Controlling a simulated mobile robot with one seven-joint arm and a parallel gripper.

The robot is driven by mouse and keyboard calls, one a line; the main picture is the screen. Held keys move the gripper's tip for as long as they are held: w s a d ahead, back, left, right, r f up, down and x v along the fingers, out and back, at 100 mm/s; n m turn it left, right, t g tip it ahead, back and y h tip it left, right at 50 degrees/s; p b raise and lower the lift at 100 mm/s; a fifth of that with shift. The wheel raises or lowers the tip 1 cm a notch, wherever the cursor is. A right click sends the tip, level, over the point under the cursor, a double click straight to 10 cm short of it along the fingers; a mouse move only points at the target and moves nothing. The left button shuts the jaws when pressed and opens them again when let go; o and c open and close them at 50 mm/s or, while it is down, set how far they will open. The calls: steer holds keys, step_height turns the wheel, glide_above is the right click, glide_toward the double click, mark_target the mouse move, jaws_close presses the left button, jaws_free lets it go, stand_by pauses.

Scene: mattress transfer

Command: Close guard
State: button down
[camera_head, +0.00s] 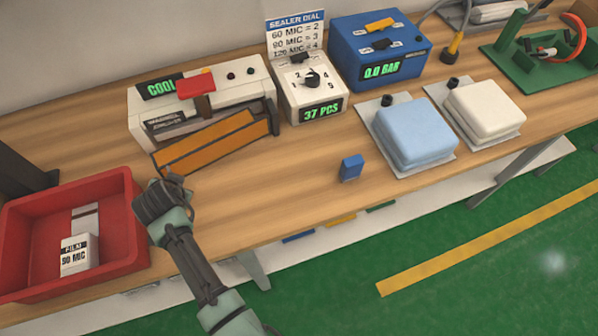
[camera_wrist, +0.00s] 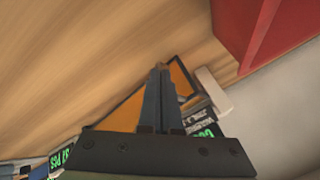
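The guard (camera_head: 212,140) is an orange panel in a dark frame. It slants along the front of the white sealer (camera_head: 140,125) and reads as lowered outward toward the table; its exact hinge angle is hard to tell. In the wrist view, part of the guard (camera_wrist: 127,112) shows behind the fingers. My gripper (camera_head: 165,188) is just in front of the guard's left end. In the wrist view my gripper (camera_wrist: 160,72) has its fingers together, with nothing visible between them. Contact with the guard cannot be made out.
A red tray (camera_head: 125,190) with a film box (camera_head: 74,255) stands left of my gripper; its wall also shows in the wrist view (camera_wrist: 245,30). A dial unit (camera_head: 310,97), blue pressure box (camera_head: 380,50) and small blue block (camera_head: 351,168) stand right.

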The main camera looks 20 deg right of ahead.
mark_target(164, 171)
steer(key=w+m+b, duration=0.1)
steer(key=w+b, duration=0.1)
steer(key=w+a+h+b, duration=0.1)
steer(key=w+b, duration=0.1)
steer(key=w+a+m+b, duration=0.1)
steer(key=w+b, duration=0.1)
steer(key=shift+f+m+h, duration=0.2)
steer(key=shift+m+h, duration=0.1)
steer(key=shift+w+r+b, duration=0.3)
steer(key=shift+b, duration=0.1)
